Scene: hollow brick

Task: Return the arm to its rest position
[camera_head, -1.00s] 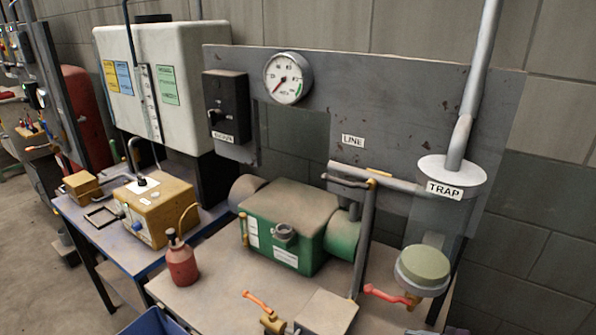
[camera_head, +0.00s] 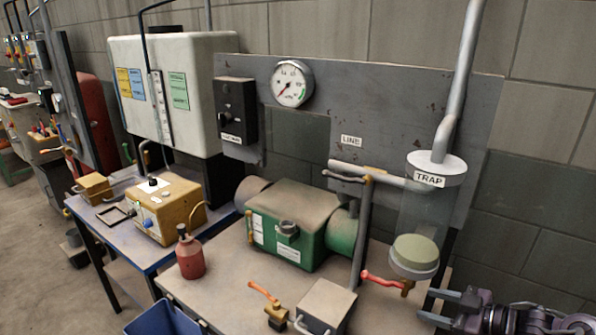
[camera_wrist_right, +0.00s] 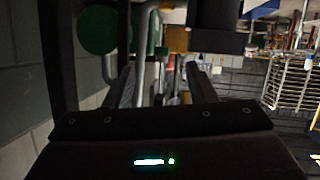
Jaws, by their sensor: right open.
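My right gripper (camera_head: 436,306) is at the bottom right of the head view, its two fingers spread apart and pointing left. It is empty and stands in front of the bench's right end, below the trap (camera_head: 414,256). In the right wrist view the two fingers (camera_wrist_right: 158,88) also stand apart with nothing between them. My left arm and gripper are not in view.
The bench (camera_head: 222,296) carries a green pump (camera_head: 290,222), a red bottle (camera_head: 190,256) and a valve with a red handle (camera_head: 383,283). A grey panel (camera_head: 400,115) with a gauge (camera_head: 292,84) stands behind. A blue bin (camera_head: 162,322) is at the bottom.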

